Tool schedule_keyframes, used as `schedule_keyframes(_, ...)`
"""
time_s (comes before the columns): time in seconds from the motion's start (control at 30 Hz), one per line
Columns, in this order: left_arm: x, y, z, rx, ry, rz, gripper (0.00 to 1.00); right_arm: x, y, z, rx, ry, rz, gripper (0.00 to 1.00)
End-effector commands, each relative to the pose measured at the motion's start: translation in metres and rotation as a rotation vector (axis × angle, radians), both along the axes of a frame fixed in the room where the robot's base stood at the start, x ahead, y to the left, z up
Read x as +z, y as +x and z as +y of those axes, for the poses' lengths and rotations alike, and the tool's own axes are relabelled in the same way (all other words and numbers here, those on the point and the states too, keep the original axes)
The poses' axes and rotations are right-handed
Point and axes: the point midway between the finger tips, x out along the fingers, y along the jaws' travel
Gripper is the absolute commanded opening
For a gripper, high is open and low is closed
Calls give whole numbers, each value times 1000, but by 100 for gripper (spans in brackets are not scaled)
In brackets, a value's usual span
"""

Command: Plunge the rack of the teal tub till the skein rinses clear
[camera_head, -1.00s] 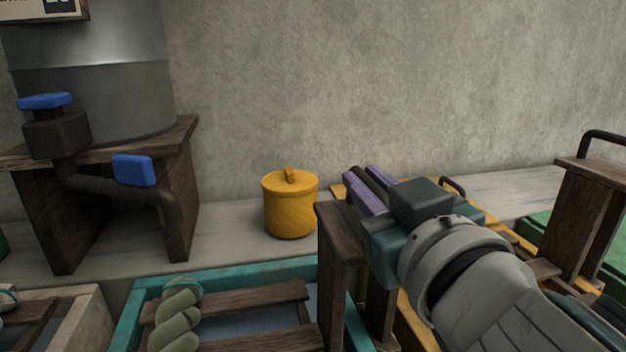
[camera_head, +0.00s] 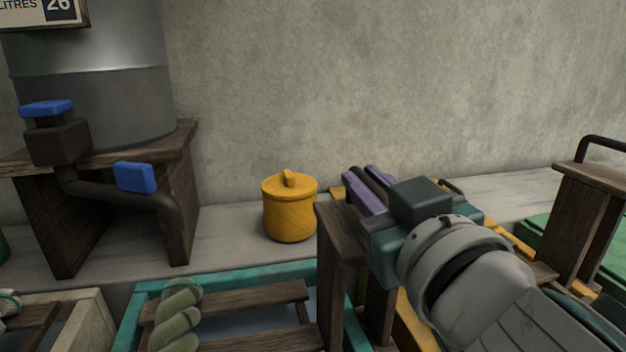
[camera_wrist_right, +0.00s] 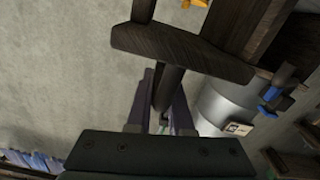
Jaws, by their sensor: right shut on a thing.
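The teal tub (camera_head: 240,276) stands at the bottom middle of the head view, with dull bluish liquid inside. Its dark wooden rack (camera_head: 250,297) has slats across the tub and a tall upright at the right. A twisted green skein (camera_head: 178,315) hangs over the slats; its lower part is cut off by the frame. My right gripper (camera_head: 365,178) is beside the top of the upright, its purple fingers shut on the rack's dark handle bar. The wrist view shows the bar (camera_wrist_right: 167,90) between the fingers. My left gripper is not in view.
A yellow lidded pot (camera_head: 290,208) stands on the pale ledge behind the tub. A metal tank (camera_head: 90,100) with a blue-handled tap sits on a wooden stand at the left. A pale tub (camera_head: 85,325) is left; yellow and green tubs (camera_head: 560,240) are right.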

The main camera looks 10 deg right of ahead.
Motion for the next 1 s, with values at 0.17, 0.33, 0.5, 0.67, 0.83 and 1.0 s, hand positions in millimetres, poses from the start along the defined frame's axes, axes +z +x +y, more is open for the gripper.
schedule_keyframes(0.17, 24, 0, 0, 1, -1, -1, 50, 27, 0, 0, 0, -1, -5, 0)
schedule_keyframes(0.33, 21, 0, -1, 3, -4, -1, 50, 26, 0, 0, 1, -1, -11, 0)
schedule_keyframes(0.5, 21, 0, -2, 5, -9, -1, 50, 26, 0, 0, 3, -1, -14, 28)
schedule_keyframes(0.67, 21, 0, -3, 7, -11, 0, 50, 25, 0, 0, 2, 0, -9, 46)
schedule_keyframes(0.83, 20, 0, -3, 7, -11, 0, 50, 23, 0, 0, 1, 0, -6, 47)
schedule_keyframes(1.0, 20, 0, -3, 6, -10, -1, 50, 22, -4, 0, 1, 1, -4, 47)
